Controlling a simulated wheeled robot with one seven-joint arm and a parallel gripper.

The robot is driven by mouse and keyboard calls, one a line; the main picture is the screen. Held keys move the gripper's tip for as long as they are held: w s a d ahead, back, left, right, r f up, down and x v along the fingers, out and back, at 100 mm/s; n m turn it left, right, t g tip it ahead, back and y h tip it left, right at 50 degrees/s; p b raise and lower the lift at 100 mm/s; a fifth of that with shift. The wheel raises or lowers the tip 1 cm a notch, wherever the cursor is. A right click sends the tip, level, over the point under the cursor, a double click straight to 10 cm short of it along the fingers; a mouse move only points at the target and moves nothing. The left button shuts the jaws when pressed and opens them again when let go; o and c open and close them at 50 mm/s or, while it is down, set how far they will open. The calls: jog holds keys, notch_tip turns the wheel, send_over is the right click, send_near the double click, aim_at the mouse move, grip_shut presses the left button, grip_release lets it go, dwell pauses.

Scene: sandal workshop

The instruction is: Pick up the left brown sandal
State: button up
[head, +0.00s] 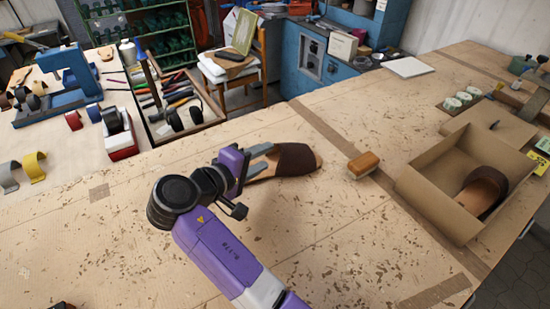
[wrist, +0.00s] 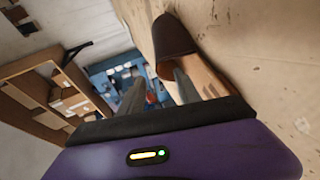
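A brown sandal (head: 298,159) lies on the workbench (head: 330,230), its dark strap to the right and its tan heel part running left under my gripper. My gripper (head: 268,157) is at the heel side of this sandal, fingers pointing towards the strap. In the wrist view my gripper's (wrist: 158,78) two grey fingers are apart, with nothing seen between them. The sandal (wrist: 177,38) is at the right finger there; whether they touch I cannot tell. A second brown sandal (head: 484,190) sits inside the open cardboard box (head: 432,203) at the right.
A wooden-backed brush (head: 364,163) lies between the sandal and the box. Small round tins (head: 458,100) stand behind the box. A wooden tool tray (head: 206,107) and a blue machine (head: 70,85) are at the back left.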

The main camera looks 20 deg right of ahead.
aim_at(286, 145)
jog(key=p+x, duration=0.2)
jog(key=x, duration=0.5)
jog(key=shift+w+d, duration=0.15)
jog(key=shift+w, duration=0.05)
grip_shut()
jog(key=shift+s+f, duration=0.1)
jog(key=shift+f, duration=0.05)
dwell(1.1)
